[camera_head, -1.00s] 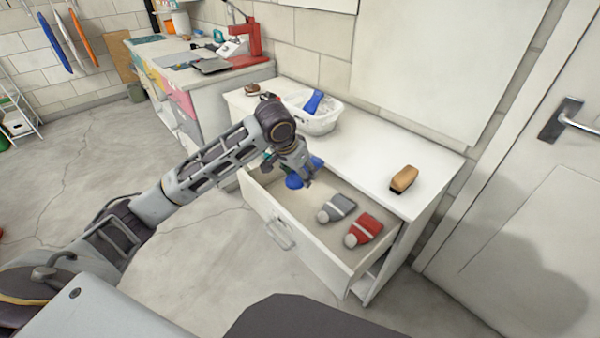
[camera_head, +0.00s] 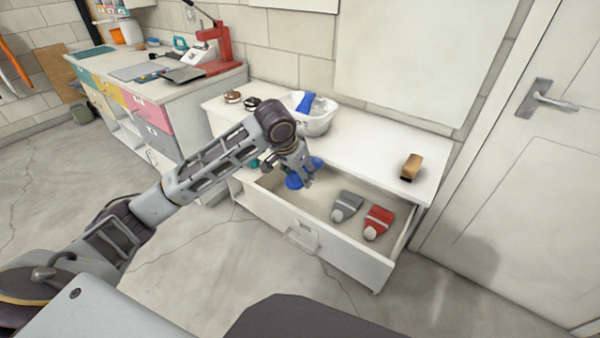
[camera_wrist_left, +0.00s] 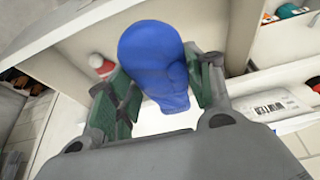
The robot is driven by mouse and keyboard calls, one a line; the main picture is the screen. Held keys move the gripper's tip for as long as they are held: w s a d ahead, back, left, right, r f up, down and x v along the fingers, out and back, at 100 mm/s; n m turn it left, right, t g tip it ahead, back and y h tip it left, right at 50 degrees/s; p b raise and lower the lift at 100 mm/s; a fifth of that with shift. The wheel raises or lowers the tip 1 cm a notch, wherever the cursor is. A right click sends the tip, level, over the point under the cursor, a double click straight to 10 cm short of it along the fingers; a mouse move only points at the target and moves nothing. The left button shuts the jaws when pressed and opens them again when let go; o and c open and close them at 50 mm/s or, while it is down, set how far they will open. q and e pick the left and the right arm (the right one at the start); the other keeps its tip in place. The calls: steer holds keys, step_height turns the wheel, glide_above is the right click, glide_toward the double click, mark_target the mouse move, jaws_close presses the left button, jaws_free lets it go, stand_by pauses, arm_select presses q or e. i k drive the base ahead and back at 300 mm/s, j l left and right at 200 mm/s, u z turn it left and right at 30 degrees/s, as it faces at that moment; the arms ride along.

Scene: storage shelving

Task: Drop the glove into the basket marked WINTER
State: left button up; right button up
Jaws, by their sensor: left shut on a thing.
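A blue glove (camera_wrist_left: 155,62) is held between the green finger pads of my left gripper in the left wrist view. In the head view my left gripper (camera_head: 300,179) hangs over the left part of an open drawer, and parts of the blue glove (camera_head: 293,181) show on both sides of it. The fingers partly hide the glove. A white basket (camera_head: 320,124) stands on the white cabinet top behind the gripper, with a blue item inside. No marking can be read on it. My right gripper is not in view.
The open drawer (camera_head: 318,246) holds a grey hat (camera_head: 347,204) and a red hat (camera_head: 378,221). A brush (camera_head: 411,166) lies on the cabinet top's right end. Small brown and black items lie left of the basket. The cabinet top's middle is clear.

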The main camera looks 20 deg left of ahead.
mark_target(299, 129)
steer(key=j+z, duration=0.2)
steer(key=j, duration=0.35)
steer(key=j+z, duration=0.25)
steer(key=j, duration=0.3)
steer(key=k+j+z, duration=0.2)
steer(key=j, duration=0.35)
steer(key=j+z, duration=0.25)
steer(key=j, duration=0.35)
steer(key=j+z, duration=0.25)
steer(key=j, duration=0.35)
steer(key=j+z, duration=0.25)
steer(key=j, duration=0.35)
steer(key=k+j+z, duration=0.2)
steer(key=j, duration=0.4)
